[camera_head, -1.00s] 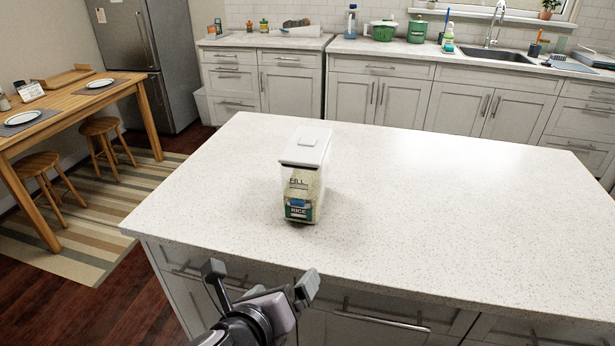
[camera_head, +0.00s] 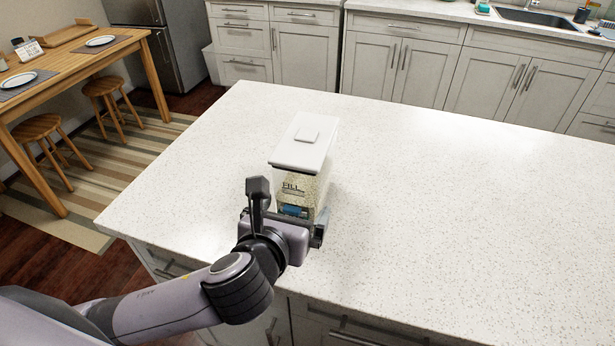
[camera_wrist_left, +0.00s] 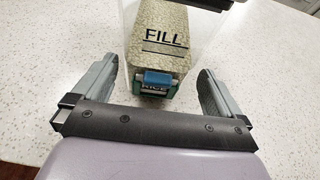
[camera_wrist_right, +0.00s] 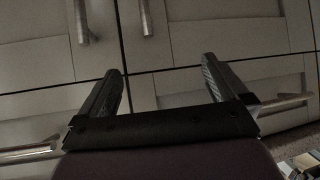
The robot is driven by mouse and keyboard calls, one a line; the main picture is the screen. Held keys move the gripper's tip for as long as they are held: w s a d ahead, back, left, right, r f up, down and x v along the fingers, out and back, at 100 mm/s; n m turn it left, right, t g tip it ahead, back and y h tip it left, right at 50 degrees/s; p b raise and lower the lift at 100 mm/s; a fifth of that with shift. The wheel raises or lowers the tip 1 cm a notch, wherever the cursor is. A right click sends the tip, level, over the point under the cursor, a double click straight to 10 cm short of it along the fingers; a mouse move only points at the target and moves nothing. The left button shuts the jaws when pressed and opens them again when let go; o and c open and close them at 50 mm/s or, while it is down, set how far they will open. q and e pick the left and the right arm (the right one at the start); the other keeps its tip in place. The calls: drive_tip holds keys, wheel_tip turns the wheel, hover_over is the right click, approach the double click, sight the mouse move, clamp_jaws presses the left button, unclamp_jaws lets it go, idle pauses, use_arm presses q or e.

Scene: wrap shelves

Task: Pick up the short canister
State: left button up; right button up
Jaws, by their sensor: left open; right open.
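The short canister (camera_head: 304,160) is a clear box with a white lid, holding rice with a green-and-blue label. It stands upright on the white speckled island counter (camera_head: 430,200). My left gripper (camera_head: 288,205) is open at the near side of the canister and hides its lower front in the head view. In the left wrist view the canister (camera_wrist_left: 165,38) lies ahead, between the lines of the two open fingers (camera_wrist_left: 160,85), with a gap on each side. My right gripper (camera_wrist_right: 168,80) is open and empty, facing grey cabinet fronts; it is out of the head view.
The counter is clear to the right of and behind the canister. Cabinet handles (camera_wrist_right: 280,103) and doors are close ahead of my right gripper. A wooden table (camera_head: 75,62) with stools stands at the left, apart from the island.

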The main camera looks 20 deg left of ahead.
use_arm(q)
drive_tip(key=shift+x, duration=2.55)
drive_tip(key=shift+a, duration=0.1)
drive_tip(key=c, duration=1.2)
drive_tip(key=shift+r, duration=0.15)
drive_tip(key=shift+c, duration=1.2)
drive_tip(key=shift+r, duration=0.1)
